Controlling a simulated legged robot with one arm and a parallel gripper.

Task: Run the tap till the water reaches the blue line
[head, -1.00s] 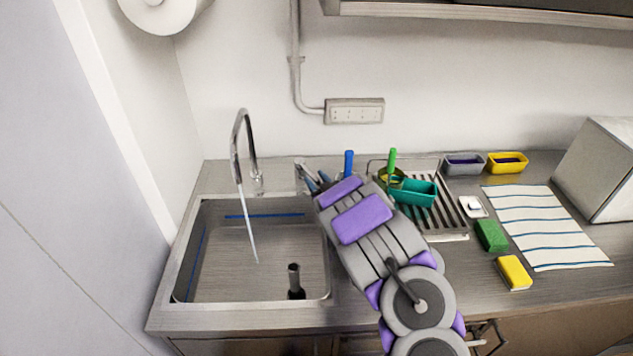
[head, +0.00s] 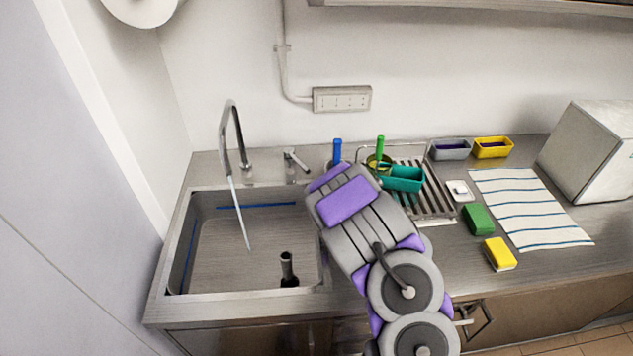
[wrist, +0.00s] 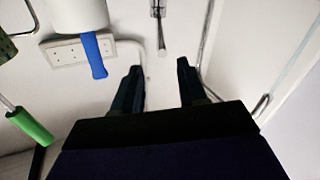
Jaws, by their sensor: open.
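The tap spout (head: 232,135) arches over the steel sink (head: 172,245), and a thin stream of water (head: 238,215) falls from it. A blue line (head: 257,206) runs along the sink's back wall and also marks its left wall. The water surface is hard to make out, so I cannot tell its level. The tap lever (head: 294,158) stands on the back ledge, right of the spout. In the wrist view my gripper (wrist: 158,80) is open and empty, with the lever (wrist: 162,35) beyond the fingertips, apart from them. In the head view my arm hides the fingers.
A dark upright pipe (head: 287,270) stands in the sink's front right. Blue-handled (head: 337,150) and green-handled (head: 380,148) tools and a teal container (head: 402,180) stand near my arm by the drying rack (head: 440,207). Sponges, tubs and a striped cloth (head: 530,208) lie farther right.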

